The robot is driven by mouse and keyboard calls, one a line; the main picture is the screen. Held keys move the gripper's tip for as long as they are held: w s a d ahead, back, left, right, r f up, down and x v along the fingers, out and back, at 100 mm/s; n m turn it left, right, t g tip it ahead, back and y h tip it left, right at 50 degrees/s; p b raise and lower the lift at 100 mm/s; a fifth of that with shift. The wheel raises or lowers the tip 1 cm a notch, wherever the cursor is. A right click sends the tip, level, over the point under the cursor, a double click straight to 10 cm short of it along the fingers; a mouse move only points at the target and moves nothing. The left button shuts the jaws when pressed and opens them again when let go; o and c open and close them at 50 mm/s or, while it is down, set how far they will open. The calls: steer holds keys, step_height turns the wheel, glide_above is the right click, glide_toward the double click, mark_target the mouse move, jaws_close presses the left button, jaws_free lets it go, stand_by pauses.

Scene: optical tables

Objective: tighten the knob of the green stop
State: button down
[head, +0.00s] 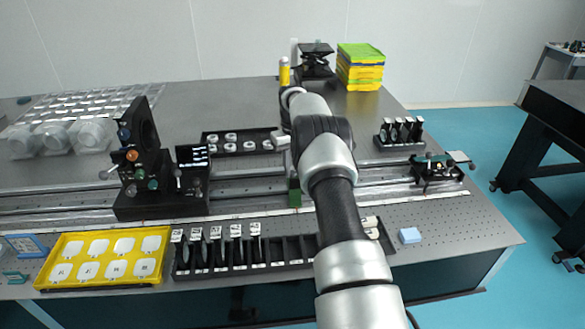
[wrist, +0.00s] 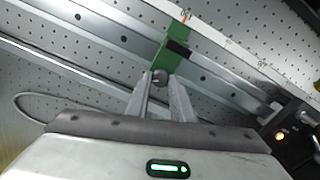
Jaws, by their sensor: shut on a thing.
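The green stop (wrist: 172,52) sits across the metal rail in the wrist view, with a black patch on its top. Its small dark round knob (wrist: 160,76) is on the side facing me, between the tips of my gripper (wrist: 160,84). My gripper is shut on the knob. In the head view a strip of the green stop (head: 294,192) shows on the rail beside my arm. My arm hides the rest of the stop and the knob there.
The rail (head: 245,187) runs across the table. A black optics mount (head: 148,160) stands on it at left, and a black carriage (head: 437,172) at right. A black slotted rack (head: 285,252) and a yellow tray (head: 60,276) lie in front. A thin cable (wrist: 50,97) lies beside the rail.

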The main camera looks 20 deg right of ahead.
mark_target(292, 172)
steer(key=n, duration=0.6)
steer(key=shift+n, duration=0.3)
steer(key=n, duration=0.5)
steer(key=shift+n, duration=0.4)
steer(key=c, duration=1.6)
jaws_free()
steer(key=shift+o, duration=0.2)
steer(key=shift+r, duration=0.1)
step_height(292, 172, up, 17)
steer(key=p, duration=0.3)
steer(key=shift+r+p, duration=0.15)
steer(key=shift+p, duration=0.15)
